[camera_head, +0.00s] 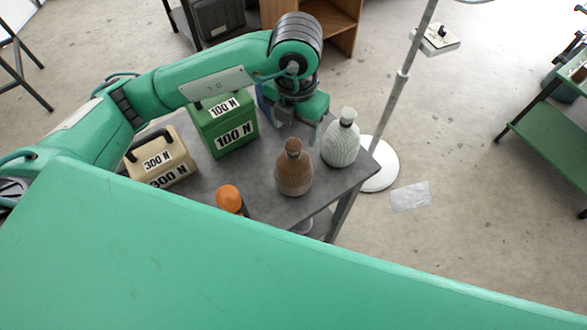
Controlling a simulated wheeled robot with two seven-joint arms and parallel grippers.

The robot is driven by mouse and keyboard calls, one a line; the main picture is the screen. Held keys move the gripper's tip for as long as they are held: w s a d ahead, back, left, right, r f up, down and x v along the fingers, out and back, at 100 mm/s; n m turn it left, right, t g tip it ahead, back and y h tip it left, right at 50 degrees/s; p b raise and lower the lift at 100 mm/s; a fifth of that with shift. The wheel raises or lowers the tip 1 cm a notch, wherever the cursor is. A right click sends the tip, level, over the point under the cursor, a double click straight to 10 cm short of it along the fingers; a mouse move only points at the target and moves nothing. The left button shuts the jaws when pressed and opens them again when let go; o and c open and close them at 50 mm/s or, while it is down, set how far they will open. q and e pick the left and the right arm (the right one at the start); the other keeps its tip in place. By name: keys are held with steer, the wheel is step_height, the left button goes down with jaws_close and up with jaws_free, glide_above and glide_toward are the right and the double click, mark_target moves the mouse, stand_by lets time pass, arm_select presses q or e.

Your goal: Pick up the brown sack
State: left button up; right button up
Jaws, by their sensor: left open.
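The brown sack (294,172) stands upright on the grey table, with its narrow tied neck at the top. My left gripper (299,122) comes in from the left and points down just behind the sack's neck in the picture. Its jaws are open, and it appears apart from the sack. The white sack (340,145) stands to the right of the brown one, close to the gripper. My right gripper is out of view.
The grey table (262,190) also holds a green 100 N weight (224,125), a beige 300 N weight (160,160) and an orange-topped object (229,198). A pole on a white base (378,165) stands beside the table's right edge.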

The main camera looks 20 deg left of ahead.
mark_target(294, 144)
arm_select(q)
step_height(294, 144, down, 2)
steer(key=shift+f, duration=0.15)
steer(key=shift+f+p, duration=0.25)
steer(key=shift+p, duration=0.05)
steer(key=shift+s+f+p, duration=0.2)
steer(key=shift+f+p, duration=0.2)
steer(key=shift+f, duration=0.05)
steer(key=f, duration=0.1)
steer(key=f+p, duration=0.1)
steer(key=f, duration=0.1)
steer(key=shift+s+a+f+p, duration=0.1)
steer(key=shift+s+p, duration=0.2)
steer(key=shift+p, duration=0.1)
steer(key=shift+f, duration=0.6)
steer(key=shift+w, duration=0.1)
steer(key=shift+c, duration=1.3)
jaws_close()
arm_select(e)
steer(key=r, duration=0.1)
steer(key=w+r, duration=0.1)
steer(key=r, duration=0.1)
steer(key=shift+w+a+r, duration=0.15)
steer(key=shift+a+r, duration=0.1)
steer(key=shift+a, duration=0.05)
